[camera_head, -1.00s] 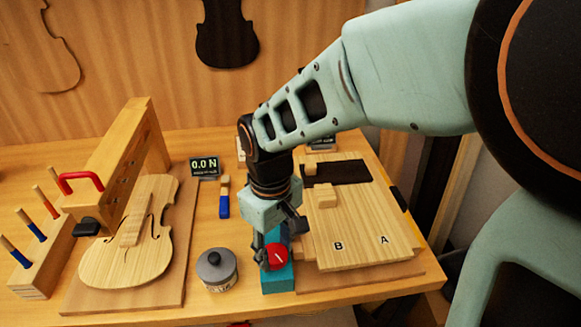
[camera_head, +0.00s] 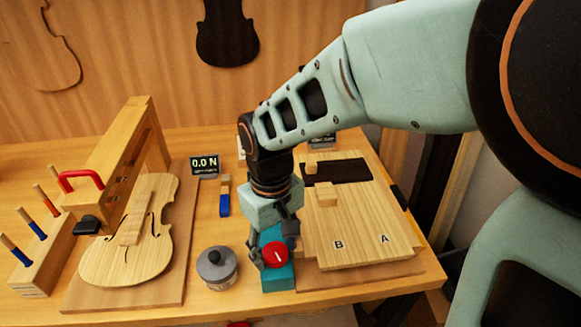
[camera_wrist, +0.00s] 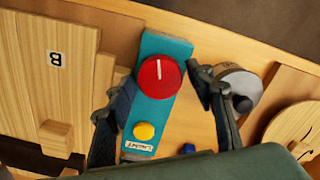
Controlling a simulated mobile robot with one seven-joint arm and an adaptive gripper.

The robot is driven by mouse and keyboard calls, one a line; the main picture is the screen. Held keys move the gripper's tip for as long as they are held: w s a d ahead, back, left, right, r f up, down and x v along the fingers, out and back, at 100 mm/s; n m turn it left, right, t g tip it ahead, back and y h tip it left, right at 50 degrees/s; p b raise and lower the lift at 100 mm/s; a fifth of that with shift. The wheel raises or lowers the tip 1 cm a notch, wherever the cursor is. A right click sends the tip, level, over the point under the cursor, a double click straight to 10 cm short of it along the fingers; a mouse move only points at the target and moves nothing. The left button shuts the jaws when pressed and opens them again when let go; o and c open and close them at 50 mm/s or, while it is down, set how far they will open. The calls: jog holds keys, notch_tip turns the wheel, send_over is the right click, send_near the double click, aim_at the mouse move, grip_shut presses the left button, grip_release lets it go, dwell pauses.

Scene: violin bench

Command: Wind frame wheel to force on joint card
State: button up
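A red wheel (camera_wrist: 160,77) with a white line mark sits on a teal block (camera_wrist: 165,46) at the front of the bench; the wheel also shows in the head view (camera_head: 275,255). A yellow button (camera_wrist: 144,131) and a small label (camera_wrist: 138,147) are on the same block. My gripper (camera_wrist: 162,84) is open, with one finger on each side of the red wheel; I cannot tell whether either finger touches it. A display (camera_head: 204,165) at the back reads 0.0 N. A small dark card or display (camera_head: 322,140), partly hidden by my arm, is unreadable.
A grey-lidded jar (camera_head: 217,268) stands close left of the block. A board marked A and B (camera_head: 350,215) lies right of it. A violin body (camera_head: 130,245) under a wooden frame (camera_head: 125,140) and a tool rack (camera_head: 40,265) are at left.

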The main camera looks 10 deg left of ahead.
aim_at(275, 251)
jog(key=shift+o, duration=0.4)
jog(key=shift+r, duration=0.1)
notch_tip(275, 251, up, 8)
jog(key=shift+f, duration=0.25)
dwell(1.0)
